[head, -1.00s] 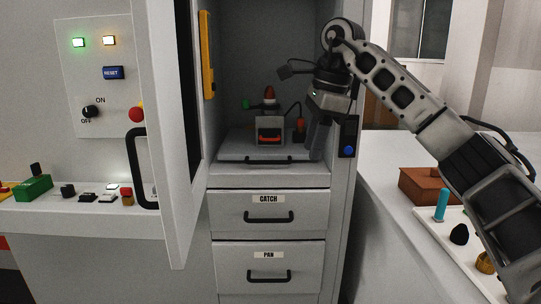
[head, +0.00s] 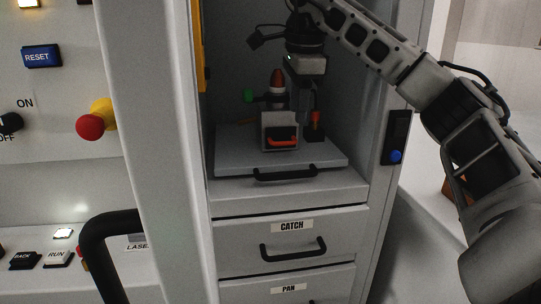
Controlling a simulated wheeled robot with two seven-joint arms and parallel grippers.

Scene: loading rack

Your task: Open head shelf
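The head shelf (head: 232,164) is a flat grey tray with a black bar handle (head: 286,174) at its front, inside the open cabinet. On it stands a small grey unit (head: 273,131) with an orange-red front piece, a red-brown tip and a green knob. My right gripper (head: 305,112) points down into the cabinet, above the right part of the shelf and behind its handle line. Its fingers are dark and partly lost against the unit, so their opening is unclear. My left gripper is out of view.
The cabinet door (head: 150,150) stands open on the left, with a large black handle (head: 100,250). Below the shelf are the CATCH drawer (head: 235,246) and the PAN drawer (head: 240,293), both shut. The control panel with a red knob (head: 90,127) is at far left.

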